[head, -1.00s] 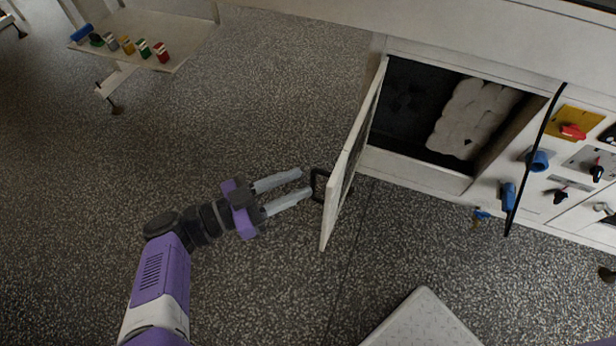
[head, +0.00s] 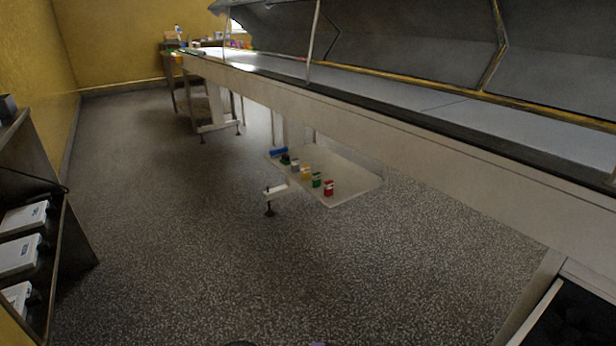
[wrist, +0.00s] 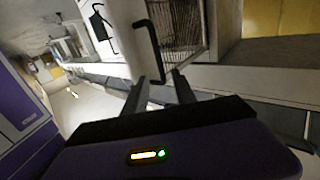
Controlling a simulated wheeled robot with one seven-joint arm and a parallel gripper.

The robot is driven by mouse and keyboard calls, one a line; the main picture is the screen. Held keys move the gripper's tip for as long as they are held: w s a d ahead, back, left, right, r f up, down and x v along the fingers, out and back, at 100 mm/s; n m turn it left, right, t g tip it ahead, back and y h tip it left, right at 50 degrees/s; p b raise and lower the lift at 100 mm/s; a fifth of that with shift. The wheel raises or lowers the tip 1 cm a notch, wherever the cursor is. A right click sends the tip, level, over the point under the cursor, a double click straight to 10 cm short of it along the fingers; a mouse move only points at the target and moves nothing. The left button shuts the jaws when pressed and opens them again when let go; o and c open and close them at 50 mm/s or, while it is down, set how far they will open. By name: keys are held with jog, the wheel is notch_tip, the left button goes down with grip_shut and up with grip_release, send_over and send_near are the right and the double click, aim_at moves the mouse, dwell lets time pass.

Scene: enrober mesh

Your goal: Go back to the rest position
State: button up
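My gripper (wrist: 159,78) shows in the wrist view, with its two grey fingers apart and nothing held between them. A black bar handle (wrist: 150,45) on a white door panel (wrist: 125,50) stands just beyond the fingertips. Its lower end appears close to the gap between them; I cannot tell whether they touch. In the head view, the open cabinet's door edge (head: 537,312) shows at the bottom right. The gripper is out of the head view.
A low shelf (head: 355,185) with several small coloured items hangs under the long machine (head: 400,125). A rack with white boxes (head: 20,255) stands at the left. The floor (head: 190,230) between them is clear.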

jog(key=s+a+f+n+t+y, duration=0.1)
jog(key=s+a+f+n+t, duration=0.3)
jog(key=s, duration=0.4)
jog(key=s+a+f+n+t+y, duration=0.1)
jog(key=s+a+f+n+t, duration=0.15)
jog(key=s+t, duration=0.45)
jog(key=s+d+r+n+t+y, duration=0.1)
jog(key=s+d+n+t+y, duration=0.2)
jog(key=s+y, duration=0.15)
jog(key=s+d+r+n+t+y, duration=0.1)
jog(key=s+d+n+t+y, duration=0.1)
jog(key=s+n+t+y, duration=0.3)
jog(key=d+r+n+y, duration=0.6)
jog(key=d+r, duration=0.1)
jog(key=r, duration=0.1)
notch_tip(320, 180, up, 19)
jog(key=p, duration=1.9)
jog(key=shift+s+a+r+g+p, duration=0.15)
jog(key=shift+a+g+p, duration=0.05)
jog(key=shift+g+p, duration=0.2)
jog(key=shift+d, duration=0.1)
